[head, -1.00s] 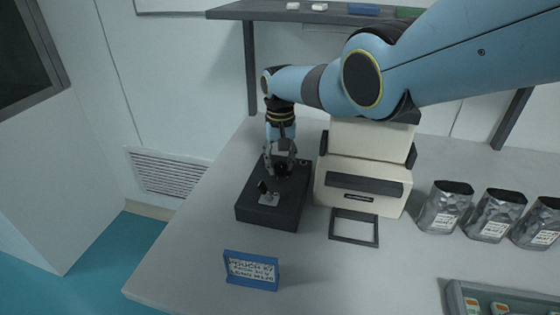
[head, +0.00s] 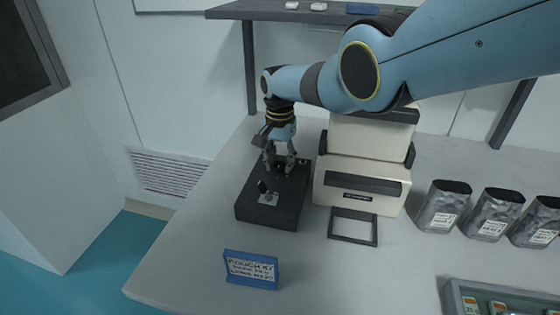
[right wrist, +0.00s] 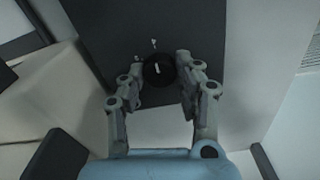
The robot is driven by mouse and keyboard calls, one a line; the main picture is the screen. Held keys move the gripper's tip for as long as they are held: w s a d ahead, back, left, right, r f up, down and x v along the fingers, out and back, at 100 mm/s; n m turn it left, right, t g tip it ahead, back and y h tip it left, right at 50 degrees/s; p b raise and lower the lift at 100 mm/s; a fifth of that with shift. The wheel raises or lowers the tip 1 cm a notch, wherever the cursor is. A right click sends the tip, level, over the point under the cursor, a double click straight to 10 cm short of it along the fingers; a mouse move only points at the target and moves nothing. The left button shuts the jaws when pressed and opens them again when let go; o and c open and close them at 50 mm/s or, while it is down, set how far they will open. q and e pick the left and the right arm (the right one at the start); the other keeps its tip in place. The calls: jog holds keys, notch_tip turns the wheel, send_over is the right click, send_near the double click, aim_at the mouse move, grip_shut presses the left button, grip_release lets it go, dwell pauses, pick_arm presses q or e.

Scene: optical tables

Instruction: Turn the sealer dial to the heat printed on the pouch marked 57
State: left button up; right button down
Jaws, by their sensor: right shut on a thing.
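The black control box (head: 262,212) lies on the table, left of the cream sealer body (head: 340,183). My right gripper (head: 281,168) points down at the box's far part and is shut on the round black dial (right wrist: 158,70). In the right wrist view the fingers stand on both sides of the dial, and a white pointer mark shows on it. Silver pouches (head: 443,203) stand upright on the right; their white labels are too small to read. A blue-framed sign (head: 251,270) at the front has handwriting starting with "POUCH"; the rest is unclear. My left gripper is not in view.
A small metal piece with a black lever (head: 267,198) sits on the near part of the box. A dark square frame (head: 353,238) lies before the sealer. A grey tray (head: 452,300) is at the lower right. A shelf (head: 300,14) hangs behind.

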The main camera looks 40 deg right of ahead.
aim_at(280, 164)
dwell(0.3)
jog(key=c, duration=0.9)
grip_release()
jog(key=shift+c, duration=0.2)
notch_tip(280, 164, up, 12)
